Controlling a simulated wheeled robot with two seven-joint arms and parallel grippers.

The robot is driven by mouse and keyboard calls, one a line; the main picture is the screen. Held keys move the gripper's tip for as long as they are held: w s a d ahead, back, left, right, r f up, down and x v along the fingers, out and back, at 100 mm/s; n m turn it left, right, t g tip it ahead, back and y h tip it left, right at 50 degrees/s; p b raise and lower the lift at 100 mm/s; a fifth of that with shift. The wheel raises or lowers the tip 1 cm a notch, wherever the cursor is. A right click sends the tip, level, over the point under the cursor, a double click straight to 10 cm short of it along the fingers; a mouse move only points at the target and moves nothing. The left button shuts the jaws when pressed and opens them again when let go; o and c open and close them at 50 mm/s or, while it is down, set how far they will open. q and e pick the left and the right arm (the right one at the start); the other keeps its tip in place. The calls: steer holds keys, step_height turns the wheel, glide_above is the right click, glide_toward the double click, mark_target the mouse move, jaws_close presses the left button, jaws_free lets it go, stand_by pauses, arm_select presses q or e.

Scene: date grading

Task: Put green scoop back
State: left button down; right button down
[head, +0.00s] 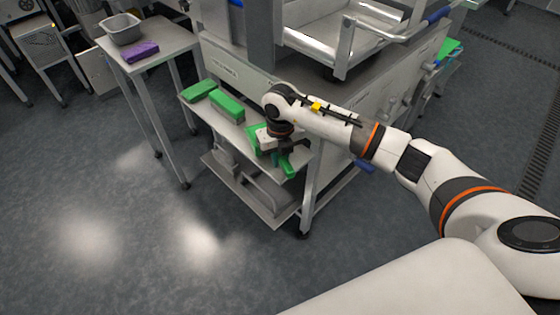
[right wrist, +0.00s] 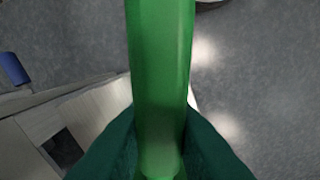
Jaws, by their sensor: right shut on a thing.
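The green scoop (right wrist: 160,65) fills the middle of the right wrist view as a long, smooth green shape. My right gripper (right wrist: 159,160) is shut on it, with a dark green finger on each side. In the head view the right gripper (head: 281,160) is over the front end of the side shelf (head: 237,127) of the steel machine. A bit of green shows below its fingers, and more green shows just left of its white body; I cannot tell whether both belong to the scoop. My left gripper is not in view.
Two green blocks (head: 227,105) lie farther back on the shelf. A lower shelf (head: 240,187) is beneath. A steel table (head: 155,55) at the back left carries a grey tub (head: 122,30) and a purple cloth-like item (head: 140,52). The floor at left is clear.

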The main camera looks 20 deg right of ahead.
steer(key=shift+f, duration=1.1)
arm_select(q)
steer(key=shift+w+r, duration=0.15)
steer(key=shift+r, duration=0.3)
arm_select(e)
steer(key=c, duration=1.3)
jaws_free()
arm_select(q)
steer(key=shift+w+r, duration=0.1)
arm_select(e)
steer(key=shift+r, duration=0.35)
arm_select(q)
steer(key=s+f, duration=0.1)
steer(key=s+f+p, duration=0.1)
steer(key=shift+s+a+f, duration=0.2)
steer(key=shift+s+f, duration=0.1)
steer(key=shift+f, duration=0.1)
arm_select(e)
step_height(320, 180, up, 12)
steer(key=shift+s+f, duration=0.1)
steer(key=shift+f, duration=0.15)
